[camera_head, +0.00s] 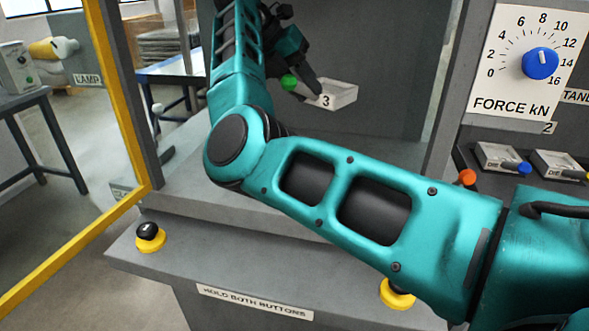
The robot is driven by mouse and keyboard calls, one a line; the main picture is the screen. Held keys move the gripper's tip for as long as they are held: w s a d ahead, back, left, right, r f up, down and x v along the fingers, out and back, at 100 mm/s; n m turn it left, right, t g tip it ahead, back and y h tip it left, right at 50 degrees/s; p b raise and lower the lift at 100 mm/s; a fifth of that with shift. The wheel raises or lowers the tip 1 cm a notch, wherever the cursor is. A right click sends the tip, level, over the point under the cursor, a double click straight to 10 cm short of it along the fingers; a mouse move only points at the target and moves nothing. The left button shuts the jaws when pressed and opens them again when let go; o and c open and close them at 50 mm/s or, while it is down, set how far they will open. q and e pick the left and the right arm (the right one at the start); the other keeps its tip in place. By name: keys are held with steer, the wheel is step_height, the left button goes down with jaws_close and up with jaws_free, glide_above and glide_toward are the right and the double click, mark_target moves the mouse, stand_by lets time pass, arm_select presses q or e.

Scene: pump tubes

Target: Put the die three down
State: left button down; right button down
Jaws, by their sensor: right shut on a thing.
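The die three (343,96) is a pale grey block with a "3" on its front and a green knob (289,83) at its left end. It is inside the press, in front of the grey back wall. My right gripper (308,88) is at its left part, shut on it, with the fingers dark and partly hiding it. The die appears to be above the press bed (190,175); I see no clear contact with it. My right arm crosses the view from the right and hides much of the bed. My left gripper is not in view.
At right, dies with an orange knob (467,177) and a blue knob (524,168) sit in a rack below the force dial (540,62). A yellow guard frame (125,95) stands left. Yellow-based buttons (150,240) are on the front ledge; my arm partly covers one (397,297).

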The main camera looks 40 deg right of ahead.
steer(key=w+a+r+n+t, duration=0.2)
steer(key=a+n+t, duration=0.1)
steer(key=n, duration=0.2)
steer(key=shift+w+a+f+b, duration=0.1)
steer(key=shift+f+b, duration=0.8)
steer(key=shift+f, duration=4.05)
steer(key=shift+w+a+f+b, duration=0.1)
steer(key=shift+f+b, duration=0.75)
steer(key=shift+f, duration=4.1)
steer(key=c, duration=1.3)
jaws_free()
steer(key=shift+s+a+f, duration=0.1)
steer(key=shift+s+f, duration=0.05)
steer(key=shift+f, duration=0.1)
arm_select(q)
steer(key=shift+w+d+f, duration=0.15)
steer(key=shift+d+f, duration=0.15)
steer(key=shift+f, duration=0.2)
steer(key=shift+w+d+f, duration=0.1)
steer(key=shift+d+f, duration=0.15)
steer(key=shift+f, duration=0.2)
arm_select(e)
steer(key=o, duration=0.4)
steer(key=shift+r, duration=0.1)
steer(key=shift+r, duration=0.1)
